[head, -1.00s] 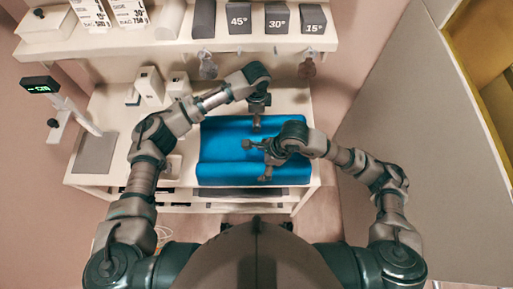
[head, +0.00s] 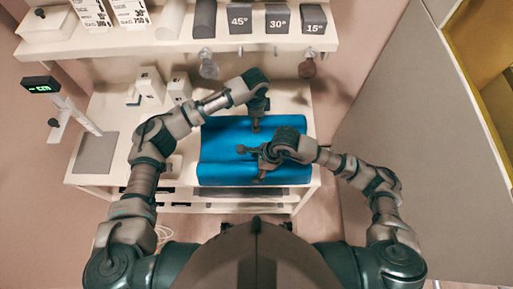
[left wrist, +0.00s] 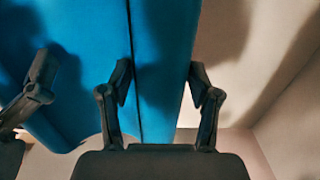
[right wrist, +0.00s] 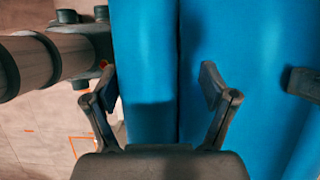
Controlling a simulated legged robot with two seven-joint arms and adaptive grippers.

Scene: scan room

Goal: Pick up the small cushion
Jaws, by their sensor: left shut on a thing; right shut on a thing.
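The blue small cushion (head: 222,150) lies across the front of the white table, with a groove along its length. Its blue surface fills much of the left wrist view (left wrist: 165,50) and the right wrist view (right wrist: 240,60). My left gripper (head: 256,126) is shut on its far edge; in the left wrist view the fingers (left wrist: 160,82) stand either side of a blue ridge. My right gripper (head: 252,162) is shut on its near side; in the right wrist view its fingers (right wrist: 158,88) straddle a blue ridge. The cushion's underside is hidden.
A shelf (head: 180,47) above the back holds grey blocks marked 45°, 30° and 15° (head: 277,18). White boxes (head: 150,85) stand at the table's back left. A grey pad (head: 95,153) and a green display (head: 40,86) are at left. A grey panel (head: 400,110) stands at right.

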